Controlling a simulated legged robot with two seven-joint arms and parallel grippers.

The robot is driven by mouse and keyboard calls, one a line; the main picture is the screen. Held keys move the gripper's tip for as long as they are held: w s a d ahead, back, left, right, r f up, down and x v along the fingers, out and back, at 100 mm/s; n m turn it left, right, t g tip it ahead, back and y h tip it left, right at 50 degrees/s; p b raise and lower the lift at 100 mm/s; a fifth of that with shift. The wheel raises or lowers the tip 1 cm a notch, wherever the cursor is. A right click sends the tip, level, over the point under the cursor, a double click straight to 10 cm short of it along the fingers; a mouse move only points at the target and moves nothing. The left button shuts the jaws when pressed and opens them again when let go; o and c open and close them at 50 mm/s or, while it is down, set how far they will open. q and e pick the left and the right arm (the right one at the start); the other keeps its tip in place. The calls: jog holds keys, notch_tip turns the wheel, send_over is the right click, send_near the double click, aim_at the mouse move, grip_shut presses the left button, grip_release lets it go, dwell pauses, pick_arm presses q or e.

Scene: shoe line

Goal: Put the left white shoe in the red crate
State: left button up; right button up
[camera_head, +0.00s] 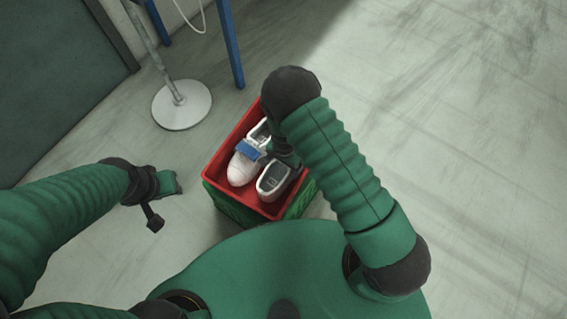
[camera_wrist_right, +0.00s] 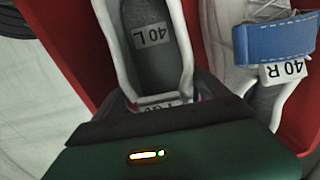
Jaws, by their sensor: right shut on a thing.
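The red crate (camera_head: 214,172) stands in front of my body, on top of a green crate (camera_head: 231,207). A white shoe with a blue strap (camera_head: 241,168) lies inside it, toward the left; its label reads 40 R in the right wrist view (camera_wrist_right: 275,40). The left white shoe (camera_head: 272,183), labelled 40 L, is at the crate's right side; it also shows in the right wrist view (camera_wrist_right: 111,35). My right gripper (camera_head: 286,158) is over the crate, shut on the left shoe's end; its fingertips are mostly hidden. My left gripper (camera_head: 163,200) hangs left of the crate, apart from it.
A stand with a round white base (camera_head: 182,104) is behind the crate to the left. Blue table legs (camera_head: 230,45) rise behind it. A dark green panel (camera_head: 55,80) is at far left. The floor on the right is clear.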

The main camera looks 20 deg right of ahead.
jog(key=shift+a+f, duration=0.1)
jog(key=shift+a, duration=0.05)
jog(key=o, duration=1.6)
jog(key=shift+o, duration=0.2)
notch_tip(320, 180, up, 17)
jog(key=p, duration=0.7)
jog(key=shift+f, duration=0.15)
